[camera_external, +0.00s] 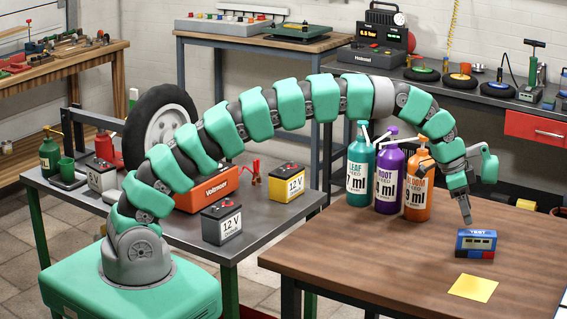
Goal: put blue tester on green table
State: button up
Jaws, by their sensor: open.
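The blue tester (477,240), a small box with a display and some red at its base, stands on the brown wooden tabletop (370,270) at the right. My gripper (476,194) is open and empty just above the tester. One dark finger points down close to the tester's upper left; whether it touches cannot be told. The other finger is raised to the right. A table with a grey top and green legs (254,249) stands at the left, the only one with visible green on its frame.
Teal (358,172), purple (388,180) and orange (417,190) bottles stand left of my gripper. A yellow square (473,288) lies in front of the tester. The green-legged table holds batteries (221,224), a red Voltmaster box (207,194) and a wheel (165,130); its front-right top has free room.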

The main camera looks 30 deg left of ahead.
aim_at(474, 232)
jog(key=shift+b+x, duration=0.3)
jog(key=shift+x, duration=4.9)
jog(key=shift+w+d+r, duration=0.1)
jog(key=shift+w, duration=0.1)
jog(key=c, duration=1.3)
jog(key=shift+o, duration=0.2)
